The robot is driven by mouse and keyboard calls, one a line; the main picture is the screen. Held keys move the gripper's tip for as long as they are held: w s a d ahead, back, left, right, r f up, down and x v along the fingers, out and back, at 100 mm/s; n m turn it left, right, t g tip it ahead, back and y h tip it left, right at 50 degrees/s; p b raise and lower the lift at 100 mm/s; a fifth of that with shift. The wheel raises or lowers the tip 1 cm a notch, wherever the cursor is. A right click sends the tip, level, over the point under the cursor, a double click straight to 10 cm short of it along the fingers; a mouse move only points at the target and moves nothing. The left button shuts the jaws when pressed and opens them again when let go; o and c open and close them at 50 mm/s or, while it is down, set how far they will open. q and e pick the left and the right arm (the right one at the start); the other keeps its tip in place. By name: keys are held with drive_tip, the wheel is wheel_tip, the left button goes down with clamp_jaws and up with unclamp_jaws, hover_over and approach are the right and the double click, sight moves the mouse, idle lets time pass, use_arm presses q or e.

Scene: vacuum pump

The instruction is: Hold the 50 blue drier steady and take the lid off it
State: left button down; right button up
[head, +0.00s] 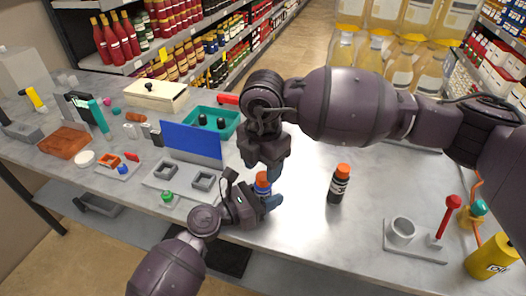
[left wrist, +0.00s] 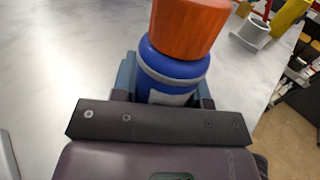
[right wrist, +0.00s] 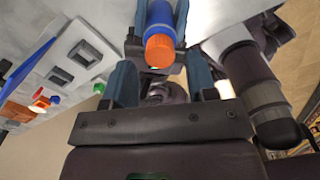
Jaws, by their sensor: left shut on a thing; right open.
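The blue drier (head: 262,185) is a small blue bottle with an orange lid (head: 263,176), near the table's front edge. In the left wrist view its blue body (left wrist: 172,72) is between the fingers of my left gripper (left wrist: 163,88), which is shut on it below the orange lid (left wrist: 188,26). The lid is on the bottle. My right gripper (head: 262,168) is above and behind it, pointing down. In the right wrist view, my right gripper (right wrist: 161,75) is open, with the lid (right wrist: 160,50) just ahead of its fingertips and apart from them.
A black bottle with an orange lid (head: 338,183) stands to the right. A grey fixture with a cup (head: 402,230) and a red-handled tool (head: 445,215) is further right.

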sight(263, 179)
drive_tip(key=shift+f, duration=1.45)
